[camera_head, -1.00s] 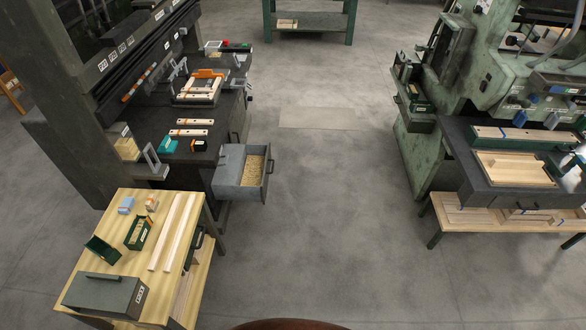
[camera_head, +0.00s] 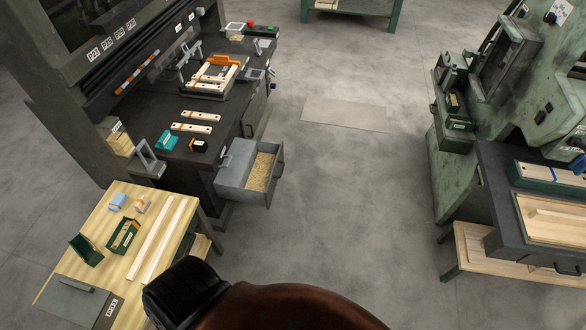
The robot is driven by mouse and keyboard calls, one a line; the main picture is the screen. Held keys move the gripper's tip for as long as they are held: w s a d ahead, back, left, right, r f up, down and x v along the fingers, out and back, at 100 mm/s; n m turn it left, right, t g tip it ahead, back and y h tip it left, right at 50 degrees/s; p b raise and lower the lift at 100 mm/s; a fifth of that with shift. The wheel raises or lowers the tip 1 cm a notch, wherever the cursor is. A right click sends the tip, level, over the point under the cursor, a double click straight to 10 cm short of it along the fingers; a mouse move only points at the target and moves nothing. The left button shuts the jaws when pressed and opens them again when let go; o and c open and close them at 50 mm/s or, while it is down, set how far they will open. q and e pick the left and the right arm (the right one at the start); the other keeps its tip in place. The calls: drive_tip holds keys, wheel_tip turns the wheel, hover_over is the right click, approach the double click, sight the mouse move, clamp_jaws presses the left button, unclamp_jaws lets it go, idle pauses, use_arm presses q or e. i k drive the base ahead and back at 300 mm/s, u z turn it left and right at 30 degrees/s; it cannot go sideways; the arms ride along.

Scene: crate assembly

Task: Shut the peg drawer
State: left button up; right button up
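The peg drawer (camera_head: 236,178) is a grey metal drawer pulled out from the dark workbench on the left. Many small pale pegs (camera_head: 261,172) lie in it. Its front faces right and carries a dark handle (camera_head: 278,162). A dark and brown rounded part of my own body fills the bottom middle, with clear floor between it and the drawer. Neither gripper shows in the view.
A wooden table (camera_head: 112,217) with green boxes and pale strips stands at the lower left, close to the drawer. A green machine (camera_head: 465,150) with a bench stands at the right. The floor (camera_head: 350,200) between is open.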

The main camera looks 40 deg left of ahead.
sight(255, 170)
drive_tip(key=u, duration=0.15)
drive_tip(key=i, duration=0.75)
drive_tip(key=u, duration=1.15)
drive_tip(key=i, duration=0.65)
drive_tip(key=u, duration=0.65)
